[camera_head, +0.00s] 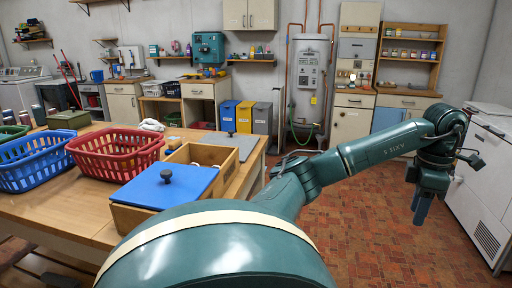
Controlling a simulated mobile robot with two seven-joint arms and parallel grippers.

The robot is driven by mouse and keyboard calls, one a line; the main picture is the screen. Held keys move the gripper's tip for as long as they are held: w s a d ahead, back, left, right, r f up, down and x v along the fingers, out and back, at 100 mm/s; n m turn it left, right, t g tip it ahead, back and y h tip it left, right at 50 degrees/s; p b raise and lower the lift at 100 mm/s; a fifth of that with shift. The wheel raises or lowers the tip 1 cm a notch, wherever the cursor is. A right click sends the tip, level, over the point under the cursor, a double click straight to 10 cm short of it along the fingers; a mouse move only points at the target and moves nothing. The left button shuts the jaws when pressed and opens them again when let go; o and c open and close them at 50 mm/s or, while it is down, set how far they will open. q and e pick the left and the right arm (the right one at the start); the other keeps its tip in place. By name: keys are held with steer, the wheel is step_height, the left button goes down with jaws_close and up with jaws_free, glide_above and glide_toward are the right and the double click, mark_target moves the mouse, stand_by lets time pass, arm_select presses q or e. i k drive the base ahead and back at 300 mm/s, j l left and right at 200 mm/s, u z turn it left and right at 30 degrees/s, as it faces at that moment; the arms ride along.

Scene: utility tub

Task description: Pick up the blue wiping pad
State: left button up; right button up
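A flat blue panel with a dark round knob (168,188) lies over the near part of a light wooden box (225,160) on the wooden table. I cannot tell whether it is the blue wiping pad or a lid; I make out no clearer pad. My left gripper (421,208) hangs at the far right, fingers pointing down, over the brick floor and well away from the table. Nothing shows in it; its fingers overlap, so their gap cannot be judged. My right gripper is out of view.
On the table (85,210) stand a red basket (115,155), a blue basket (35,165) and a grey board (225,142) with a knob. My large teal arm hides the table's near right part. A white cabinet (480,190) stands close right of my gripper. Brick floor is clear.

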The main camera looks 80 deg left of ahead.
mark_target(176, 144)
steer(key=i+u, duration=0.95)
steer(key=u, duration=0.2)
steer(key=i+j+u, duration=0.15)
steer(key=i+u, duration=0.9)
steer(key=i, duration=0.2)
steer(key=i+j+u, duration=0.1)
steer(key=i+u, duration=0.65)
steer(key=i+l+u, duration=0.1)
steer(key=i+u, duration=0.3)
steer(key=i+j, duration=0.35)
